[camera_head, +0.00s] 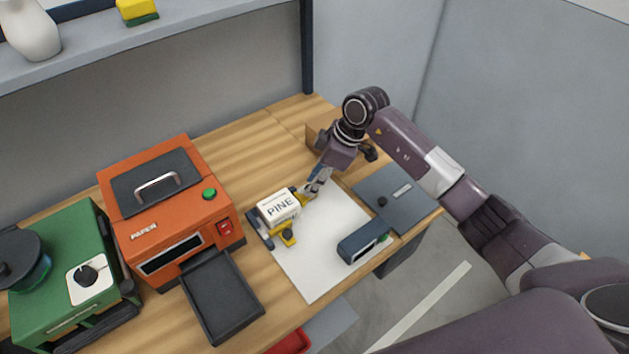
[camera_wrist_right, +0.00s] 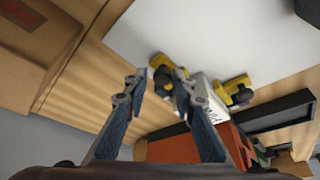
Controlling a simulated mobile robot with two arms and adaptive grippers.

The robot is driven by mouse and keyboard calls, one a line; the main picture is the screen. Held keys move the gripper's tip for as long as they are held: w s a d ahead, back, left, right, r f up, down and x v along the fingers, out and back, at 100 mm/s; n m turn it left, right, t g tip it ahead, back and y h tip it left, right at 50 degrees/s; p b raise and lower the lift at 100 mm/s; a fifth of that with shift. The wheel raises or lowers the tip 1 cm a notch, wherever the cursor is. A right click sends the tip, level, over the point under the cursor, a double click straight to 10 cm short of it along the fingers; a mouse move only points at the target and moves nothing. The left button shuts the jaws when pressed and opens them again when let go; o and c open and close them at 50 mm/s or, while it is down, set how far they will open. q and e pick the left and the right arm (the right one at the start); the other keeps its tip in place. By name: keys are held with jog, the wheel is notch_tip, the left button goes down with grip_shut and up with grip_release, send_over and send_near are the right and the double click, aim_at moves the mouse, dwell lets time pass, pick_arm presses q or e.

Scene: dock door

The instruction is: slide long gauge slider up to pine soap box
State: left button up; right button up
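The white pine soap box (camera_head: 279,208), marked PINE, sits at the left edge of a white sheet (camera_head: 335,226). A yellow slider (camera_head: 307,194) with a dark knob is at its upper right end, and a second yellow slider (camera_head: 288,238) is at its front. I cannot tell whether either touches the box. My right gripper (camera_head: 314,187) is at the upper-right slider. In the wrist view my right gripper (camera_wrist_right: 158,82) has its fingers apart, with a yellow slider (camera_wrist_right: 160,64) just beyond the tips; the box (camera_wrist_right: 203,92) is to its right. My left gripper is not in view.
An orange machine (camera_head: 180,205) with a dark tray (camera_head: 222,297) stands left, beside a green machine (camera_head: 62,265). A dark blue stapler-like object (camera_head: 363,243) and a grey-blue plate (camera_head: 395,200) lie right. A cardboard box (camera_wrist_right: 35,45) is behind my right gripper.

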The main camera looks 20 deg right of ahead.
jog(key=shift+o, duration=1)
jog(key=shift+d, duration=0.1)
jog(key=shift+r, duration=0.15)
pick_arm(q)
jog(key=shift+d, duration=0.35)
pick_arm(e)
jog(key=v, duration=1.1)
jog(key=shift+r, duration=0.35)
